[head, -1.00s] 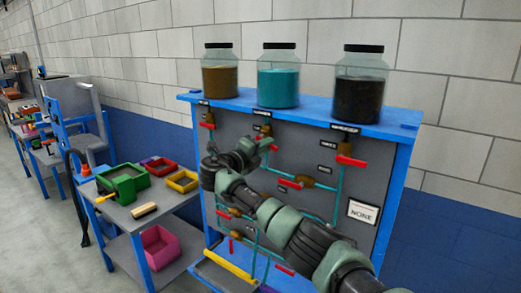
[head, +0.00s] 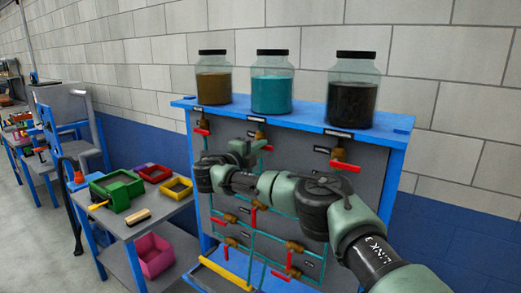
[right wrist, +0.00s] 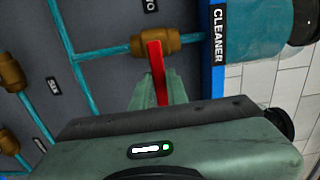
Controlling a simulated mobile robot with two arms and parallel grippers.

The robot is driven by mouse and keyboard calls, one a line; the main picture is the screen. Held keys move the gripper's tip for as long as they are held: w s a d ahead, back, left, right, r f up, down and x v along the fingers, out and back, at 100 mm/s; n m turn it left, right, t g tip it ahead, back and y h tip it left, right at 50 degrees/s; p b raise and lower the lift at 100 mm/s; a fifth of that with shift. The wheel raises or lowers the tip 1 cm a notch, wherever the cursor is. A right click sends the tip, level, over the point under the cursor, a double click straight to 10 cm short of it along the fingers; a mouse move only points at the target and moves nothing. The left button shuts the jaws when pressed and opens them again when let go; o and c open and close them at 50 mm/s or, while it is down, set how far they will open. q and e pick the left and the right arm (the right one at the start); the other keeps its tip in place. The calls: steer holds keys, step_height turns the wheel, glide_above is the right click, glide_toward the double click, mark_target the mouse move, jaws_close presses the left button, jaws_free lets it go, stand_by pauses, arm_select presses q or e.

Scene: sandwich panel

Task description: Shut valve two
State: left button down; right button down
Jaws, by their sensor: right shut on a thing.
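My right gripper (head: 258,146) is at the upper middle valve, under the jar of teal liquid (head: 272,84). In the right wrist view its fingers (right wrist: 158,92) are shut on a red lever (right wrist: 157,72). This lever joins a brass valve body (right wrist: 155,42) on a teal pipe and lies crosswise to that pipe. A label (right wrist: 150,5) by this valve is cut off, so I cannot read its number. In the head view the brass body (head: 257,130) shows above the gripper. My left gripper is not in view.
The blue-framed panel carries several other red-levered valves, including upper left (head: 202,132) and upper right (head: 345,167). Brown (head: 213,83) and black (head: 351,95) jars stand on its top shelf. A side table (head: 150,229) with bins is at left. My right arm covers the panel's middle right.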

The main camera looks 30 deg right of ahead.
steer(key=shift+r, duration=0.1)
steer(key=c, duration=1.4)
jaws_free()
steer(key=shift+w+a, duration=0.1)
steer(key=shift+a, duration=0.1)
steer(key=b+v, duration=0.2)
steer(key=v, duration=0.5)
steer(key=shift+a, duration=0.3)
steer(key=shift+d, duration=0.1)
